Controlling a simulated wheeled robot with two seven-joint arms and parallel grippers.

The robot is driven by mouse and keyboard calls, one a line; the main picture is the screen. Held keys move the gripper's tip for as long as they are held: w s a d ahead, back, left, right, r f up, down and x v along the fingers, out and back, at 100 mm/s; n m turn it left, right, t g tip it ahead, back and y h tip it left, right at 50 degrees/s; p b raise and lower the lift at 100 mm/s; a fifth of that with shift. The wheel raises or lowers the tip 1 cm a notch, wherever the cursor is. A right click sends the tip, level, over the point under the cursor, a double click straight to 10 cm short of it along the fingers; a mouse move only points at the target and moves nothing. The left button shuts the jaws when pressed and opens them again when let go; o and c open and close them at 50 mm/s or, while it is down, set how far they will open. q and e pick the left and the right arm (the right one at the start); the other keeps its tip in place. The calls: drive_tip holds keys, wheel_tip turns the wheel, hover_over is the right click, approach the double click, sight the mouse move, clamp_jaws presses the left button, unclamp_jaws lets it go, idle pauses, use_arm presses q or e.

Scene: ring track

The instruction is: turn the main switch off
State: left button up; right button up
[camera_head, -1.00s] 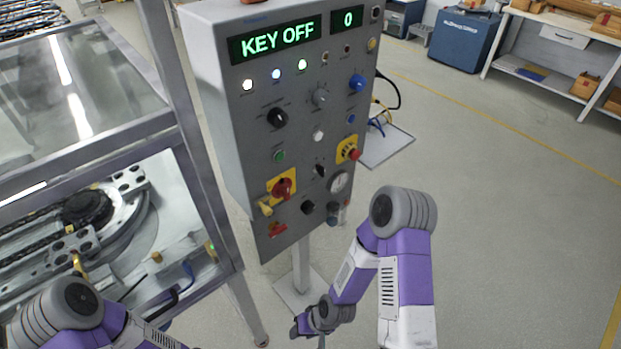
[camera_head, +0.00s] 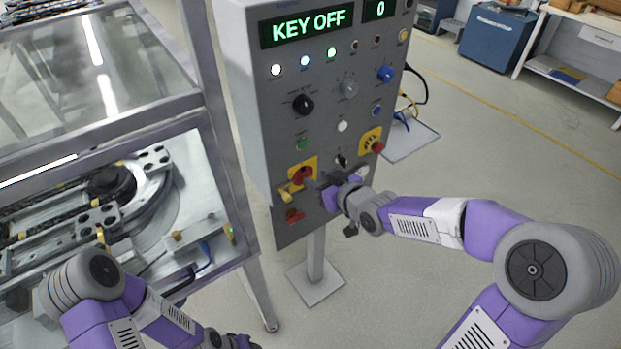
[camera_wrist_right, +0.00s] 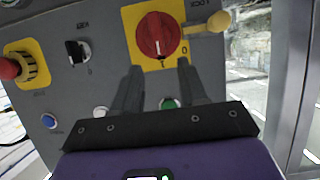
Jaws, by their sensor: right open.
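The main switch is a red rotary knob (camera_head: 302,175) on a yellow plate, low on the left of the grey control panel. In the right wrist view the red knob (camera_wrist_right: 158,36) is at the top centre, with I and 0 marks on its plate. My right gripper (camera_head: 318,185) is just in front of the panel at the knob. In the right wrist view its two fingers (camera_wrist_right: 159,72) are apart and empty, pointing at the knob; contact cannot be told. My left gripper (camera_head: 236,342) is low at the bottom edge, mostly cut off.
The panel display (camera_head: 307,25) reads KEY OFF. A yellow tag-like piece (camera_wrist_right: 218,22) sits beside the switch plate. A red emergency button (camera_head: 377,146) and a black selector (camera_wrist_right: 77,52) are close by. A metal-framed machine (camera_head: 225,130) stands left; open floor lies right.

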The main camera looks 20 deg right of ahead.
sight(308, 174)
drive_tip(key=b+x, duration=0.1)
drive_tip(key=x, duration=0.4)
drive_tip(key=shift+s, duration=0.1)
drive_tip(key=shift+c, duration=0.3)
